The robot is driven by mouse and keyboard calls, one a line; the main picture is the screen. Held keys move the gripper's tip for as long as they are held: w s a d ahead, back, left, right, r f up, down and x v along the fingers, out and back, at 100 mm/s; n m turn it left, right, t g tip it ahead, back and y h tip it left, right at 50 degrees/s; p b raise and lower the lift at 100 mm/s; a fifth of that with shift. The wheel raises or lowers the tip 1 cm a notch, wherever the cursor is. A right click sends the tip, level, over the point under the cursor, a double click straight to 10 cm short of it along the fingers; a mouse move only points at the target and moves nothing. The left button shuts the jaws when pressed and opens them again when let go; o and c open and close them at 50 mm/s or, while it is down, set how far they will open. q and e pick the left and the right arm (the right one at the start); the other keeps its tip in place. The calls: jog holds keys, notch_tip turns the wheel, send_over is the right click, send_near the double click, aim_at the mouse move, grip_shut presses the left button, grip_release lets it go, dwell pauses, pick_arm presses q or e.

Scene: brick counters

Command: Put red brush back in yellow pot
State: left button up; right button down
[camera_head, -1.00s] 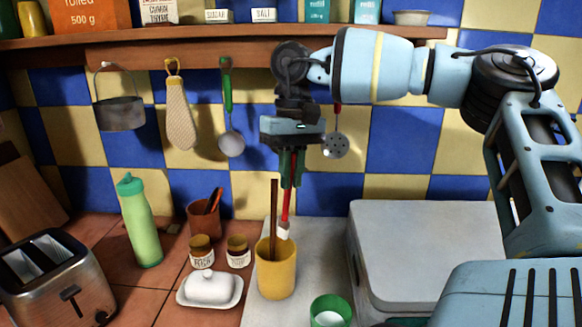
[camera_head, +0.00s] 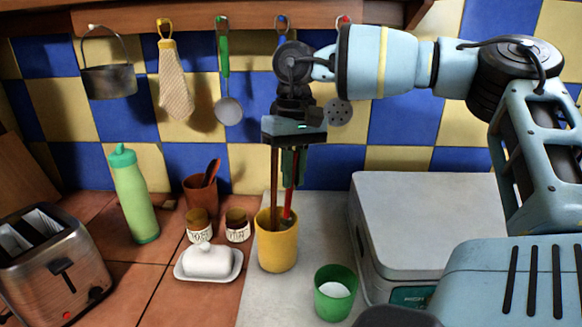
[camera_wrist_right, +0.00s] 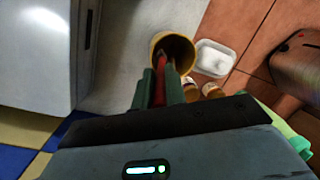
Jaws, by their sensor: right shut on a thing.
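The yellow pot (camera_head: 277,250) stands on the pale grey counter section in the head view. A brown stick (camera_head: 274,190) stands in it. My right gripper (camera_head: 290,180) points down above the pot and is shut on the red brush (camera_head: 289,202). The brush is nearly upright, and its lower end is inside the pot's mouth; its tip is hidden by the rim. In the right wrist view the red handle (camera_wrist_right: 169,80) runs between the green fingers toward the yellow pot (camera_wrist_right: 190,52). My left gripper is not in view.
A green cup (camera_head: 335,295) stands front right of the pot. A white butter dish (camera_head: 208,263) and two small jars (camera_head: 237,226) are to its left. A grey-white box (camera_head: 425,225) is on the right. Utensils hang on the wall behind.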

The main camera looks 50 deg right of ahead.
jog(key=shift+f+b, duration=0.75)
jog(key=shift+f, duration=0.95)
jog(key=c, duration=1.4)
grip_release()
jog(key=shift+o, duration=0.2)
jog(key=shift+r, duration=0.25)
jog(key=r, duration=0.4)
jog(key=d+r, duration=0.1)
jog(key=r, duration=0.1)
jog(key=shift+w+r, duration=0.3)
jog(key=shift+r, duration=0.05)
jog(key=shift+d+r, duration=0.1)
jog(key=shift+r, duration=0.2)
